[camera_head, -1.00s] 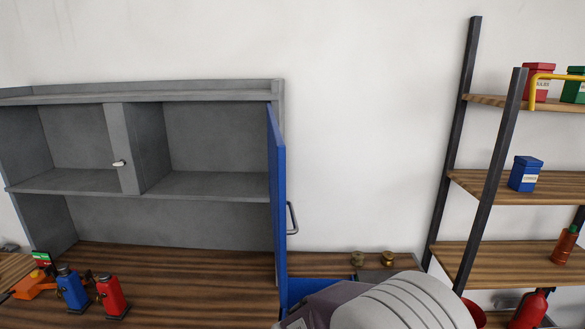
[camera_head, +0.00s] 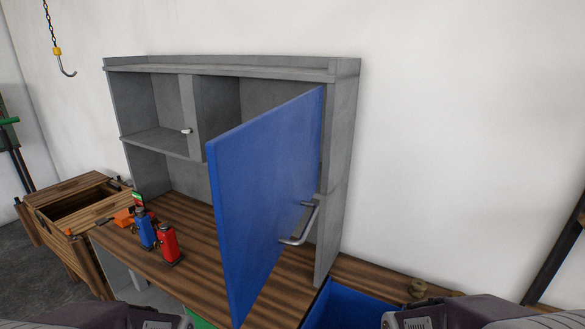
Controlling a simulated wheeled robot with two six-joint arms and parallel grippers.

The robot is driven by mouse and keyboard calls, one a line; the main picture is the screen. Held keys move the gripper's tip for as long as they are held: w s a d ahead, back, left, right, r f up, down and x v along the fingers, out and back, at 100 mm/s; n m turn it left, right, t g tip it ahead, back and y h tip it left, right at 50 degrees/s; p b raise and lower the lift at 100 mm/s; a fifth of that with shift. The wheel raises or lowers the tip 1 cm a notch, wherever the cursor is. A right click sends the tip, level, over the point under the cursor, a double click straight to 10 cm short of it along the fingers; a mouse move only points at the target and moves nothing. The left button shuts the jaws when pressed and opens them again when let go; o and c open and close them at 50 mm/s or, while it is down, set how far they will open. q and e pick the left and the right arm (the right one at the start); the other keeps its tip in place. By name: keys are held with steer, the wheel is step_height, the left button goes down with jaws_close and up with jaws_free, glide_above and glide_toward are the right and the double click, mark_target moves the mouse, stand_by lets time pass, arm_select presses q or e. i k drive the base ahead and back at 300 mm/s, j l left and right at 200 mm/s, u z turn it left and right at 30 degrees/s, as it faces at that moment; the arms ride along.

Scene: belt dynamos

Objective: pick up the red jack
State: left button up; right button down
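The red jack (camera_head: 168,244) stands upright on the wooden worktop (camera_head: 195,283) below the grey cabinet. A blue jack (camera_head: 145,230) stands just to its left and a little behind. Parts of my arms show at the bottom left and bottom right edges. They are well short of the jack, and no gripper fingers show in the picture.
The blue cabinet door (camera_head: 262,190) stands open, jutting toward me just right of the red jack. Its metal handle (camera_head: 302,228) sticks out. An orange tool (camera_head: 124,217) lies left of the jacks. A wooden crate-like table (camera_head: 75,200) stands at left; a hook (camera_head: 66,68) hangs above.

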mark_target(170, 247)
steer(key=k+j, duration=0.15)
steer(key=j, duration=0.2)
steer(key=i+j+z, duration=0.15)
steer(key=j, duration=0.75)
steer(key=j+z, duration=0.1)
steer(key=j, duration=0.85)
